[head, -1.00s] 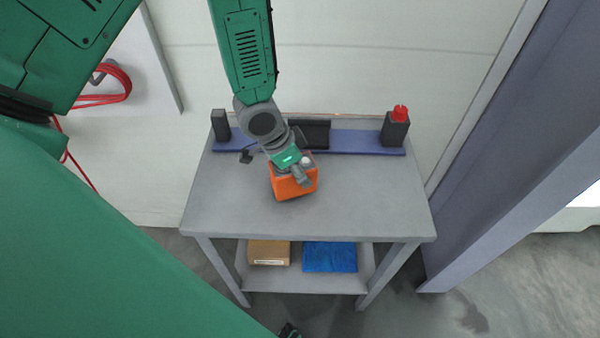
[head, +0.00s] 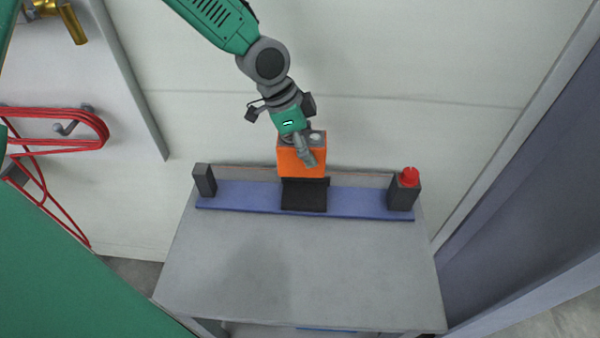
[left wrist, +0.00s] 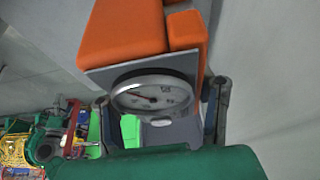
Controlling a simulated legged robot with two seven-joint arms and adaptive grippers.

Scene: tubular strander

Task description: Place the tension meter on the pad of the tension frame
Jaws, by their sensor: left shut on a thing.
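The orange tension meter (head: 301,160) is held by my left gripper (head: 309,150) in the head view, above or behind the black pad (head: 304,197). The left wrist view shows its orange body (left wrist: 125,35) and round dial (left wrist: 152,93), with the fingers of my left gripper (left wrist: 162,105) on either side. The pad sits mid-length on the blue bar of the tension frame (head: 245,199). The meter's lower edge overlaps the pad's back edge in the picture; I cannot tell whether they touch. My right gripper is not in view.
A dark block (head: 204,180) stands at the frame's left end. A dark post with a red knob (head: 409,177) stands at its right end. The grey table (head: 330,265) is clear in front. A red hose (head: 60,128) hangs on the left wall.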

